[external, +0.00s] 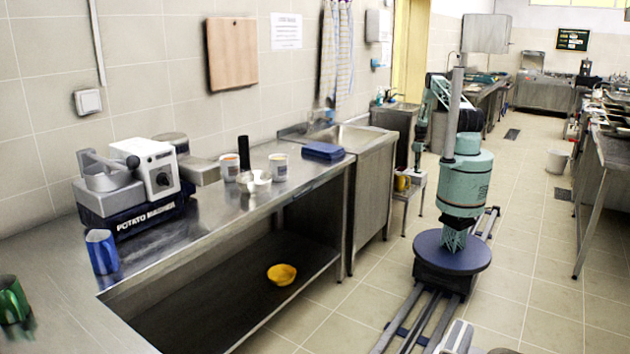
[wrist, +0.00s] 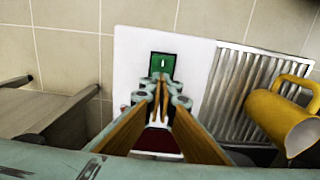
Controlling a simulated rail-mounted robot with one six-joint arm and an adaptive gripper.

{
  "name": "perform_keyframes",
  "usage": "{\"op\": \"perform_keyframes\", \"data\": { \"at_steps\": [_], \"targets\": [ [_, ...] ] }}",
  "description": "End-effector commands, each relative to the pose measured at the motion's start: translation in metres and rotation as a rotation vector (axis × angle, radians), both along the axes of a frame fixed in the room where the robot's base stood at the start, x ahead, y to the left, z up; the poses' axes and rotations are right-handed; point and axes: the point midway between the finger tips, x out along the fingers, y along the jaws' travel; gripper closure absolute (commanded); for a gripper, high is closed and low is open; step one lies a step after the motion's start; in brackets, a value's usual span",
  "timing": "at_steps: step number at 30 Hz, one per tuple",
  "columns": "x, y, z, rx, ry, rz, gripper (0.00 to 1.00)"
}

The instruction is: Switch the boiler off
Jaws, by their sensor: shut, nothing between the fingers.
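In the wrist view, a green switch (wrist: 162,66) with a small white mark sits on a white panel (wrist: 133,62), which looks like part of the boiler. My gripper (wrist: 161,82) is shut and empty, with its fingertips at the lower edge of the switch in the picture. I cannot tell whether they touch it. A dark red part shows below, between the fingers, partly hidden. In the external view my arm reaches down beside the small stand (external: 412,180) past the sink; the switch is not visible there.
A grey bench-like piece (wrist: 60,105) is at the left. In the external view, the aisle floor (external: 540,220) is clear to the right of my base.

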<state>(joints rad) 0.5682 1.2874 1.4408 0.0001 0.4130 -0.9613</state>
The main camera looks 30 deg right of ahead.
Motion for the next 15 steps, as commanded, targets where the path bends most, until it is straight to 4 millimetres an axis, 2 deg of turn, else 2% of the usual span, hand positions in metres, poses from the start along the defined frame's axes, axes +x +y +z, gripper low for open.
{"op": "perform_keyframes", "data": {
  "at_steps": [5, 15],
  "targets": [
    [-0.001, 0.000, 0.001, 0.001, 0.000, 0.000, 1.00],
    [0.000, 0.000, 0.017, 0.000, 0.000, 0.000, 1.00]
  ]
}}
